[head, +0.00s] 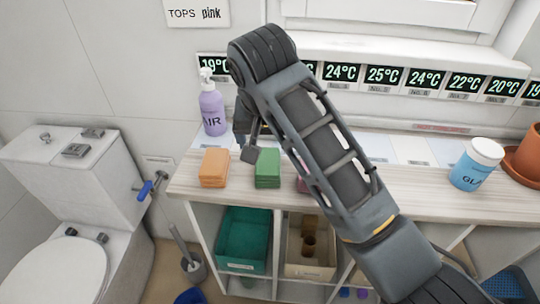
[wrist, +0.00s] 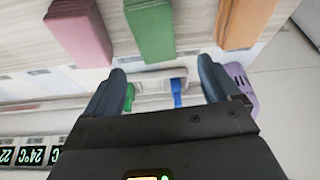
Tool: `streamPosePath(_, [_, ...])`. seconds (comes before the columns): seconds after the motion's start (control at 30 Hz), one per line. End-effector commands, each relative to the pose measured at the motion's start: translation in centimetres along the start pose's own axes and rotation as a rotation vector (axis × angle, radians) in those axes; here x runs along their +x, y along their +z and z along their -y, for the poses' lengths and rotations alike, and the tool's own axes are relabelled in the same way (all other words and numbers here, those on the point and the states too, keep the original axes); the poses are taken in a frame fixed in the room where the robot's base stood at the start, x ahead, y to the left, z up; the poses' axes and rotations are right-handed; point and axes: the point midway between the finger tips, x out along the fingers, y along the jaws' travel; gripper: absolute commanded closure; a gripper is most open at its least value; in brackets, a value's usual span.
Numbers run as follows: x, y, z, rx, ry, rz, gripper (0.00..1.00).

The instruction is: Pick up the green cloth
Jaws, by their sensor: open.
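The green cloth (head: 267,168) is a folded block on the wooden counter (head: 420,197), between an orange cloth (head: 214,167) and a pink cloth mostly hidden by my arm. In the wrist view the green cloth (wrist: 150,30) lies just beyond my gripper (wrist: 160,68). The two fingers are apart with nothing held between them. In the head view one dark finger (head: 250,154) shows at the green cloth's back left; the rest of the gripper is largely hidden by my arm. I cannot tell its exact height above the counter.
A purple pump bottle (head: 212,111) stands behind the orange cloth. The pink cloth (wrist: 78,30) is left of the green one in the wrist view. A blue jar (head: 476,166) and a terracotta pot (head: 525,158) stand at the right. Temperature displays (head: 383,76) line the back.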

Motion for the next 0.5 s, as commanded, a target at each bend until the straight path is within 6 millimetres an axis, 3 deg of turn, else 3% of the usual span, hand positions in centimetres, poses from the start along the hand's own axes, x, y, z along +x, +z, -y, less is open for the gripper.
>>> streamPosePath(0.5, [6.1, 0.7, -0.6, 0.0, 0.001, 0.002, 0.11])
